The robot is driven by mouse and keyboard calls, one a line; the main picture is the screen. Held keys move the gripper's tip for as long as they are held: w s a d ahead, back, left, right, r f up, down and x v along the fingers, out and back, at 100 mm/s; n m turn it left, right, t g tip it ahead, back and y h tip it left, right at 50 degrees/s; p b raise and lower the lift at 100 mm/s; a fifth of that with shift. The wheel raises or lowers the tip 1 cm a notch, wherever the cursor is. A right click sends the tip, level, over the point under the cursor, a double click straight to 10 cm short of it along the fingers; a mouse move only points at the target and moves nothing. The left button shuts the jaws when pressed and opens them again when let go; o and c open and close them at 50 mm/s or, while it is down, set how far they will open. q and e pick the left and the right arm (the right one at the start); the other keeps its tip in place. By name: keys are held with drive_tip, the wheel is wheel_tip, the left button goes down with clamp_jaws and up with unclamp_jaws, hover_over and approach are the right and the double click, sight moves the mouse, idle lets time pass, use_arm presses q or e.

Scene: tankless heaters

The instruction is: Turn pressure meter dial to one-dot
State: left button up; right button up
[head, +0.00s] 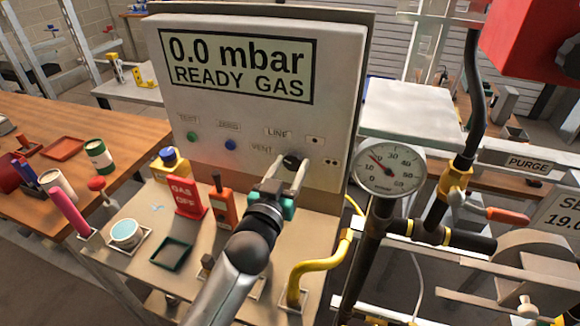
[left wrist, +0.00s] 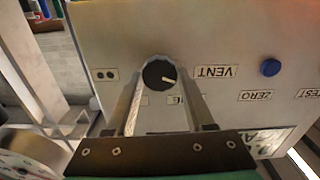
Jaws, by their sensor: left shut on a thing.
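The pressure meter (head: 255,90) is a pale box with a screen reading "0.0 mbar READY GAS". Its black round dial (head: 291,161) is low on the front panel, among the labels LINE, VENT, one dot (head: 315,140) and two dots (head: 331,162). My left gripper (head: 292,170) is shut on the dial, one finger on each side. In the left wrist view, which is upside down, the dial (left wrist: 158,74) shows a white pointer mark turned right, roughly toward the VENT label (left wrist: 215,72). The one-dot label is mostly hidden there by a finger. My right gripper is not seen.
A round gauge (head: 390,165) on dark pipes and a yellow pipe (head: 318,266) stand to the right. A red GAS OFF sign (head: 187,197), an orange device (head: 222,208) and a green tray (head: 171,254) are on the bench below the panel.

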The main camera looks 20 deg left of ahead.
use_arm(q)
clamp_jaws()
drive_tip(key=m+p, duration=0.1)
drive_tip(key=m, duration=0.2)
drive_tip(key=shift+r+m+p, duration=0.1)
drive_tip(key=shift+m+p, duration=0.3)
drive_tip(key=m+p, duration=0.1)
drive_tip(key=m, duration=0.2)
drive_tip(key=shift+m, duration=0.4)
drive_tip(key=m+p, duration=0.1)
drive_tip(key=m, duration=0.4)
drive_tip(key=shift+d, duration=0.1)
drive_tip(key=m, duration=0.5)
drive_tip(key=shift+f, duration=0.2)
